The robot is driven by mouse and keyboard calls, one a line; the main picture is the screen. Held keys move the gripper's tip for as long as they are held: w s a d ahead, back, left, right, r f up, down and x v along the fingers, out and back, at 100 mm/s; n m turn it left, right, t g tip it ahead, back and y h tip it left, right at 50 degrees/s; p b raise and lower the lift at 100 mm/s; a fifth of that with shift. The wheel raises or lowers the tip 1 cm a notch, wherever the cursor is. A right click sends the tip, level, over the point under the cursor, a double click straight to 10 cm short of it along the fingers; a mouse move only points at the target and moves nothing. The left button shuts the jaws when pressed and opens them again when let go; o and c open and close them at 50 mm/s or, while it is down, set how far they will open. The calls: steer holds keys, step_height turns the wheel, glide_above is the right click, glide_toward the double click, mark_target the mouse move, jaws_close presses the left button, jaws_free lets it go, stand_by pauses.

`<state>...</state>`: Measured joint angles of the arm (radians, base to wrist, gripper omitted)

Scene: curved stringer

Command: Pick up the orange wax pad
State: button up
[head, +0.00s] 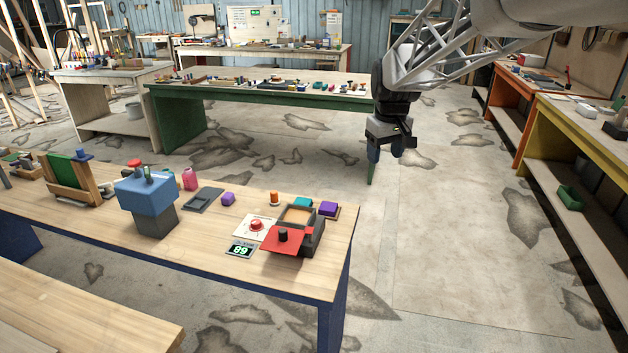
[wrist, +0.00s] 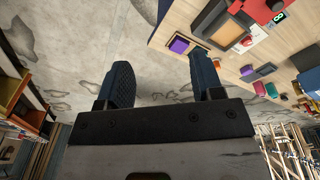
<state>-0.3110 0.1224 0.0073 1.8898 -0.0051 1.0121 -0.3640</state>
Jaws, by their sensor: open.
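A flat orange pad (head: 297,215) lies inside an open dark box (head: 316,238) near the right end of the wooden workbench; it looks like the wax pad. It also shows in the wrist view (wrist: 228,29), at the upper right. A small orange piece (head: 274,198) stands on the bench behind the box. My gripper (head: 388,152) is open and empty, in the air past the bench's right end, apart from the pad. In the wrist view its two dark fingers (wrist: 162,80) are spread over the floor, with nothing between them.
A red plate with a black knob (head: 283,238) is at the box's front. A purple block (head: 328,208), a teal block (head: 303,202), a red-knob card (head: 256,227) and a display (head: 240,250) lie close around. A blue-topped machine (head: 146,194) stands further left.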

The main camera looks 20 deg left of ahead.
steer(key=w+a+f+n, duration=0.2)
steer(key=w+a+f, duration=0.2)
steer(key=w+a, duration=0.4)
steer(key=n+g, duration=0.1)
steer(key=n, duration=0.4)
glide_above(274, 192)
steer(key=f, duration=2)
steer(key=shift+w+d, duration=0.1)
steer(key=shift+d, duration=0.25)
steer(key=shift+a+f, duration=0.35)
steer(key=shift+f, duration=1.3)
steer(key=shift+a+f, duration=0.1)
steer(key=shift+f, duration=2.5)
